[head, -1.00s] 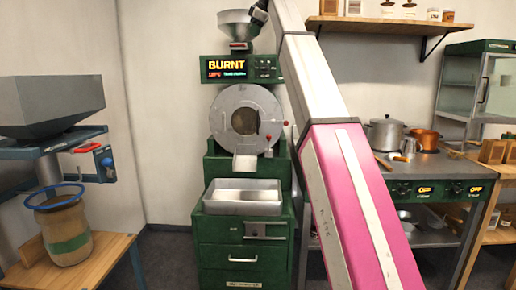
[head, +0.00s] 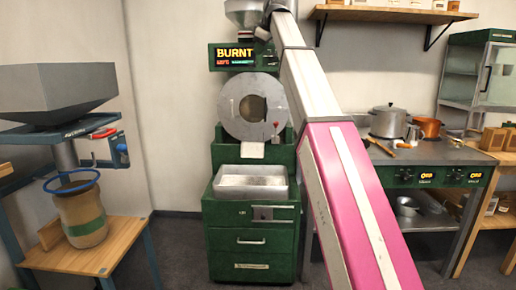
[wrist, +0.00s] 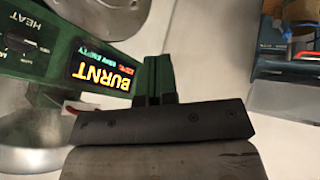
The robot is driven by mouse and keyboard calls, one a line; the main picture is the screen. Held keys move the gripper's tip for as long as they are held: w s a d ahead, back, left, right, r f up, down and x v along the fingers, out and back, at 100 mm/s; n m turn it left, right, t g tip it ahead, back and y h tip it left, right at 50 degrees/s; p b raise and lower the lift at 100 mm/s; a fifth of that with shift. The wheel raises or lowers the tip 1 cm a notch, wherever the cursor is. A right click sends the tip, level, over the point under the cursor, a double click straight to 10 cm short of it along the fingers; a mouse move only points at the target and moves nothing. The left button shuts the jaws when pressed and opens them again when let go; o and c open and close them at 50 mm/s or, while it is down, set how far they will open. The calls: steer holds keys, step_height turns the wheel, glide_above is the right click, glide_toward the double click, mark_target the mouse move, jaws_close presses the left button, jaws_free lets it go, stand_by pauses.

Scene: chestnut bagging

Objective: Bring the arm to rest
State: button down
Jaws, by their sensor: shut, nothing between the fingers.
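My gripper (wrist: 158,80) shows in the wrist view with its two dark fingers together and nothing between them. Beyond it is the green control panel of the roaster, whose display (wrist: 104,76) reads BURNT. In the head view my pink and white arm reaches up from the lower right to the roaster's metal hopper (head: 243,12). The gripper itself is hidden or too small to make out there. The green roaster (head: 252,225) stands below, with its round drum door (head: 235,108) and a metal tray (head: 250,182) in front. The tray looks empty.
At the left, a grey hopper (head: 58,88) stands over a sack (head: 82,215) with a blue ring (head: 72,181) on a wooden table (head: 75,257). At the right is a stove counter with a pot (head: 387,120) and a copper pan (head: 430,127). A shelf (head: 390,13) hangs above.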

steer(key=s+d+f+m+g+h, duration=0.1)
steer(key=s+d+f+m, duration=0.15)
steer(key=f, duration=1.25)
steer(key=s+d+f+m+g, duration=0.15)
steer(key=d+f, duration=0.25)
steer(key=f, duration=1.1)
steer(key=s+d+f+m+h, duration=0.1)
steer(key=d+f+m, duration=0.2)
steer(key=f, duration=1.3)
steer(key=s+d+f+m+g+h, duration=0.1)
steer(key=s+d+f+m, duration=0.2)
steer(key=s+f, duration=1)
steer(key=s+d+f+m+g+h, duration=0.1)
steer(key=s+d+f+m, duration=0.3)
steer(key=s+f, duration=1)
step_height(320, 180, down, 6)
steer(key=shift+s+d+g, duration=0.15)
steer(key=shift+d+g, duration=0.5)
steer(key=shift+d, duration=0.4)
